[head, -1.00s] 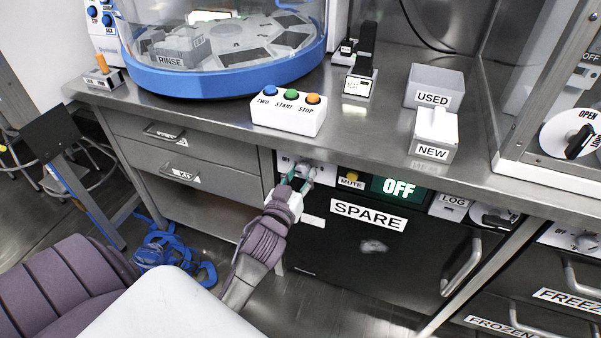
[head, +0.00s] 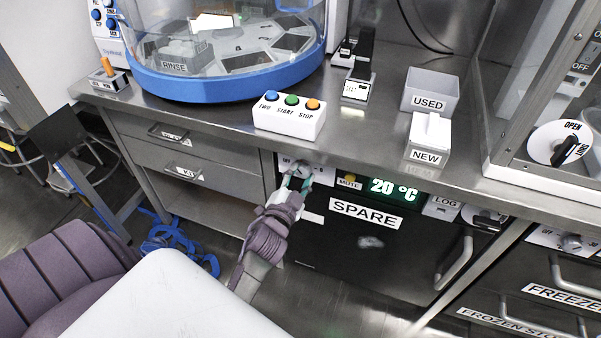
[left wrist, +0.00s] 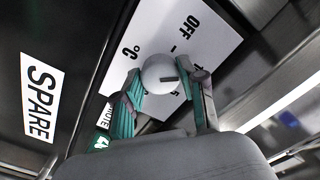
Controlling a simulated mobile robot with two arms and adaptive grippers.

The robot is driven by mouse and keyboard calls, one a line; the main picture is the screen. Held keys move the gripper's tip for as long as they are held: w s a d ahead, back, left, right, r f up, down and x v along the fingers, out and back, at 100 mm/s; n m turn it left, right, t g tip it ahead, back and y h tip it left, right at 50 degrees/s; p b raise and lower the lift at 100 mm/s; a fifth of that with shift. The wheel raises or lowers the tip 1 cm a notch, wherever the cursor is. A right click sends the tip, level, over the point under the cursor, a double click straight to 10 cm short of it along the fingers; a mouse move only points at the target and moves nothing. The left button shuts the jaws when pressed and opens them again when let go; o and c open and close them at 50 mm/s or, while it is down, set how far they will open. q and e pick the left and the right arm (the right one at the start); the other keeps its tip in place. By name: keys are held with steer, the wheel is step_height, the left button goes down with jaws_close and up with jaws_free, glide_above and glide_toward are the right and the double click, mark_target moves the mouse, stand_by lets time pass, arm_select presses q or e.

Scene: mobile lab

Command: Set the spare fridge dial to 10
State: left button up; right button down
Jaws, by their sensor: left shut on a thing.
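The spare fridge (head: 345,245) is the dark unit under the bench, labelled SPARE. Its dial shows in the left wrist view as a round grey knob (left wrist: 161,74) with a dark pointer mark, on a white panel (left wrist: 150,30) printed with OFF, °C and numbers partly hidden by the fingers. My left gripper (head: 297,182) is at this panel, and in the left wrist view its two green-padded fingers (left wrist: 164,95) are shut on the knob from both sides. The green display (head: 395,190) reads 20 °C. My right gripper is not in view.
A yellow MUTE button (head: 350,177) sits between dial and display. A LOG box (head: 441,207) and another dark knob (head: 487,220) are to the right. The bench (head: 370,140) overhangs the dial, and drawers (head: 180,135) are to the left.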

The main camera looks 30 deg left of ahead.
arm_select(q)
steer(key=shift+r+m, duration=0.1)
steer(key=shift+m, duration=0.7)
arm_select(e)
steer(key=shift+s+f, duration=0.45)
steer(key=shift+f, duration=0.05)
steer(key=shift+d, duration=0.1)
arm_select(q)
steer(key=o, duration=1.1)
steer(key=shift+o, duration=0.2)
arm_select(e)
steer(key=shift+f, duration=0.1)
